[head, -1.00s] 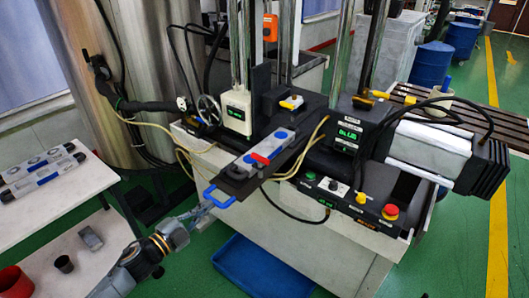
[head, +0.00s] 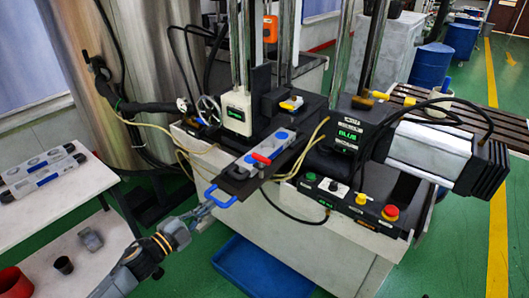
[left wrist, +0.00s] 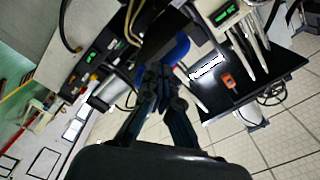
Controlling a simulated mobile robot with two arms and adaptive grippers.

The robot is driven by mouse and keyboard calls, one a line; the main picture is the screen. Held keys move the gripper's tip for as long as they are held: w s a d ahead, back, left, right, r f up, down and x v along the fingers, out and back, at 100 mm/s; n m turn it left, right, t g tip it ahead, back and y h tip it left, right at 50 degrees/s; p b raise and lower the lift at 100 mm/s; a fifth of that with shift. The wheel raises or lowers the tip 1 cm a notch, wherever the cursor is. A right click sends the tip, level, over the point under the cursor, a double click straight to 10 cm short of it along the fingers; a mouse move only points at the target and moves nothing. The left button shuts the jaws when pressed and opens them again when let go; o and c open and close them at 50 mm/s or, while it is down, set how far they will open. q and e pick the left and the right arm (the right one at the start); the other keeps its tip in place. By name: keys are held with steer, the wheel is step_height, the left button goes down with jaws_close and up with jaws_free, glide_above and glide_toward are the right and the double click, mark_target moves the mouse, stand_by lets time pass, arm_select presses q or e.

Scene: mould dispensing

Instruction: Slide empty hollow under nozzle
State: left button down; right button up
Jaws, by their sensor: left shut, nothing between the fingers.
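The grey mould (head: 270,148) lies on a dark slide plate (head: 238,186) that sticks out from the dispensing machine. My left gripper (head: 208,206) is shut and empty at the handle's near end. I cannot tell whether the fingers touch it. The nozzle and the hollow under it are hidden by the machine's dark head. My right gripper is not in view.
A white table (head: 55,215) at left holds another grey mould (head: 40,172). A shelf below carries a grey block (head: 90,238), a dark cup (head: 63,264) and a red cup (head: 12,282). A blue bin (head: 262,268) sits on the floor under the machine. A control panel (head: 350,203) is right of the slide.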

mark_target(226, 191)
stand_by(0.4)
arm_select(q)
steer(key=shift+b+x, duration=0.95)
steer(key=shift+x, duration=2.9)
steer(key=shift+b+x, duration=1.1)
steer(key=shift+x, duration=1.85)
steer(key=shift+b+x, duration=0.45)
steer(key=shift+x, duration=0.4)
